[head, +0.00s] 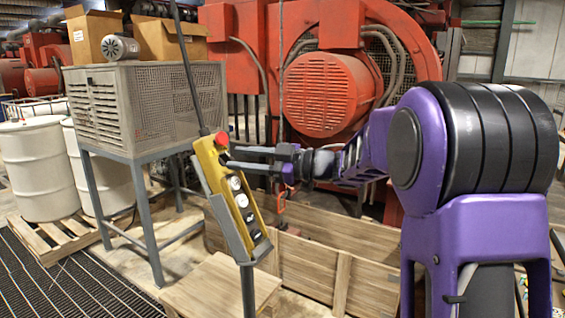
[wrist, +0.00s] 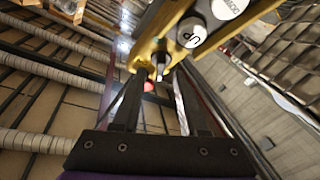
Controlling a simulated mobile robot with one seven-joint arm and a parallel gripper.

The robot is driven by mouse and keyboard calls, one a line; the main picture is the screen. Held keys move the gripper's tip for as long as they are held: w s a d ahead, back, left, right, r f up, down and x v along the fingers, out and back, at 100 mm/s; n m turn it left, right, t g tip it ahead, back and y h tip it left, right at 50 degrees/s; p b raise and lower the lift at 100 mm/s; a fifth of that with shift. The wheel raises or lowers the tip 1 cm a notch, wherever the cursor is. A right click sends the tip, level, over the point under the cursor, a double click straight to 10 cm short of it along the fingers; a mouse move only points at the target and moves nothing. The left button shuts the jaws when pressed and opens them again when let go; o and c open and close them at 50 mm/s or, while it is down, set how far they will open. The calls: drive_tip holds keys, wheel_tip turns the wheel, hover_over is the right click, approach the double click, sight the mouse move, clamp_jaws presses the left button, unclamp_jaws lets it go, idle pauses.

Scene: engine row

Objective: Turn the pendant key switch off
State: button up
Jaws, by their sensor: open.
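The yellow pendant (head: 247,212) hangs tilted on a dark cable, with a red button at its upper end (head: 221,138) and round push buttons down its face. In the wrist view the pendant (wrist: 152,47) crosses the top, with a white button marked UP (wrist: 191,32). A small metallic piece, apparently the key switch (wrist: 160,62), sticks out from it between my fingers. My gripper (head: 234,157) reaches from the right to the pendant's upper part, fingers apart. It also shows in the wrist view (wrist: 158,80). Its fingertips are around or just before the small piece; contact cannot be told.
A grey post (head: 248,288) stands under the pendant. Wooden crates (head: 310,268) lie below my arm. A grey mesh cabinet on legs (head: 135,105) stands at left, white drums (head: 37,165) beyond it. A large red engine (head: 325,90) fills the back.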

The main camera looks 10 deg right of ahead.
drive_tip(key=v, duration=1.5)
drive_tip(key=shift+d, duration=0.35)
